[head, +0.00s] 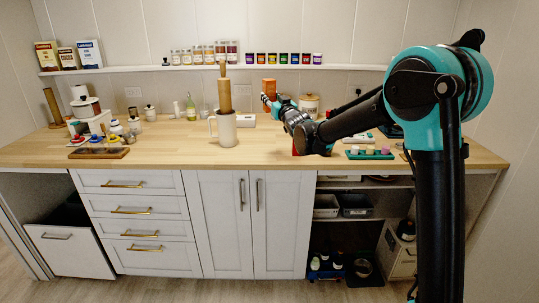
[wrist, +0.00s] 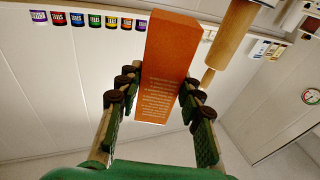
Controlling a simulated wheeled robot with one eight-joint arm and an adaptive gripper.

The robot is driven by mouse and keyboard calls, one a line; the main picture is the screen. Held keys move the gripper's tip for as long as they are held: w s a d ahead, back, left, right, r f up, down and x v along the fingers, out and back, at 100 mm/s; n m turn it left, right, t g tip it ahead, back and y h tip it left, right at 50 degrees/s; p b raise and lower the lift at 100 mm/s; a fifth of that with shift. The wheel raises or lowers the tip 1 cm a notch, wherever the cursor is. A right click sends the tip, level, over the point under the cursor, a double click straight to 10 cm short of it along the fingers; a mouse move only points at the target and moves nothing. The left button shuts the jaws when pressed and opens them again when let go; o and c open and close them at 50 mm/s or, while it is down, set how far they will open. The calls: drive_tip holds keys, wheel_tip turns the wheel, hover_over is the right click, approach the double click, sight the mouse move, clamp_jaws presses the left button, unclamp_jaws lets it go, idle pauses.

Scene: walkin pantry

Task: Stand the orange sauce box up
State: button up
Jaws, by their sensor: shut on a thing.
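The orange sauce box (head: 269,87) is held above the counter, towards the back, and looks roughly upright in the head view. In the wrist view the box (wrist: 170,60) sits between the finger pads, with small print on the face towards the camera. My gripper (head: 269,100) is shut on its lower part in the head view. In the wrist view the gripper's fingers (wrist: 157,92) lie along both sides of the box. The box's underside is not clear to see.
A white mug (head: 226,130) with a rolling pin (head: 225,95) stands left of the box. A white lidded canister (head: 308,104) is behind my arm. A green tray (head: 370,154) lies at right. Jars line the wall shelf (head: 350,67). The front middle counter (head: 265,157) is clear.

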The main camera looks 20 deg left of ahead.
drive_tip(key=shift+s+a+f, duration=0.1)
drive_tip(key=shift+a+f, duration=0.05)
drive_tip(key=shift+a, duration=0.25)
wheel_tip(320, 180, down, 20)
drive_tip(key=shift+r, duration=0.2)
drive_tip(key=o, duration=1.3)
drive_tip(key=shift+f, duration=0.1)
drive_tip(key=shift+c, duration=0.2)
